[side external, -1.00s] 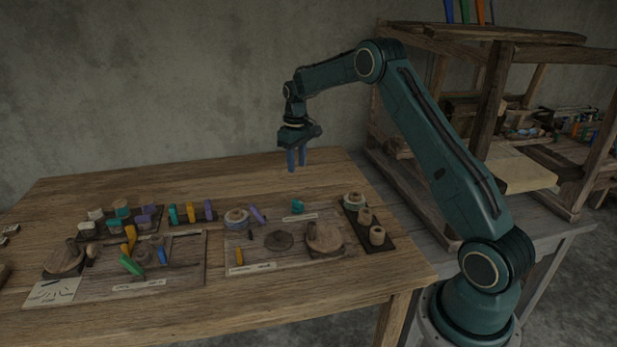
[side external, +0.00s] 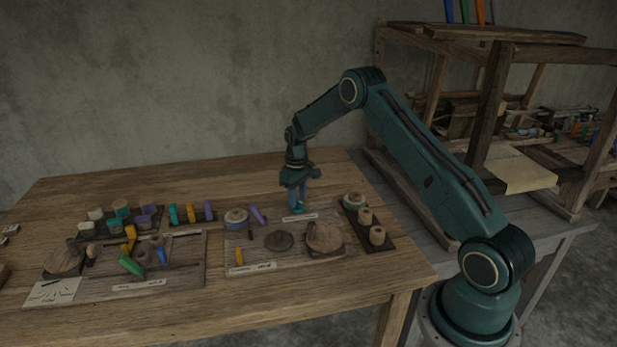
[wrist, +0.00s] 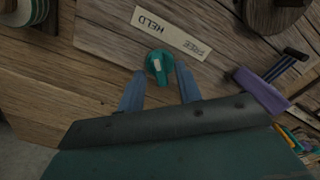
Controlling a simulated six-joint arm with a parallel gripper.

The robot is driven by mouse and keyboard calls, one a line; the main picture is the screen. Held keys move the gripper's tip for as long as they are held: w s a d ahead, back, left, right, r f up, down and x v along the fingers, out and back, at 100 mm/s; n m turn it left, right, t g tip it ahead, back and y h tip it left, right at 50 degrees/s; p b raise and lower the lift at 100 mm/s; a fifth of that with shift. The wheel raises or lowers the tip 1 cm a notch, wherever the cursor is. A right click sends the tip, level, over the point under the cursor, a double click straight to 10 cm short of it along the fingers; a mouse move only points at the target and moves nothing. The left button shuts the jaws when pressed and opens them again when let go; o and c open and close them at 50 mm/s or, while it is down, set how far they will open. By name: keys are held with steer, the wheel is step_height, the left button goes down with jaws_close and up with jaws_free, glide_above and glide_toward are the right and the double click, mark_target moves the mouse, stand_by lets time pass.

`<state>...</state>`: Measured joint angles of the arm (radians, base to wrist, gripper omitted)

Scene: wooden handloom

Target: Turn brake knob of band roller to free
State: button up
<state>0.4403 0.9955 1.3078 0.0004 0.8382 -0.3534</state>
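The teal brake knob (wrist: 160,62) with a pale mark stands on the wooden board beside a label (wrist: 172,32) reading HELD and FREE, upside down in the wrist view. HELD is at the picture's left end, FREE at its right. The pale mark runs roughly up and down the picture; I cannot tell which word it is set to. My gripper (wrist: 160,80) is open, with one blue finger on each side of the knob and visible gaps. In the side external view my gripper (side external: 298,201) is low over the knob (side external: 298,209), partly hiding it.
A purple piece (wrist: 262,92) lies to the right of my fingers in the wrist view. A rack with wooden spools (side external: 377,236) stands to the right in the side view. A round wooden piece (side external: 324,236) and a dark disc (side external: 279,241) lie in front.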

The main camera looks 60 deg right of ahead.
steer(key=shift+f, duration=0.5)
jaws_close()
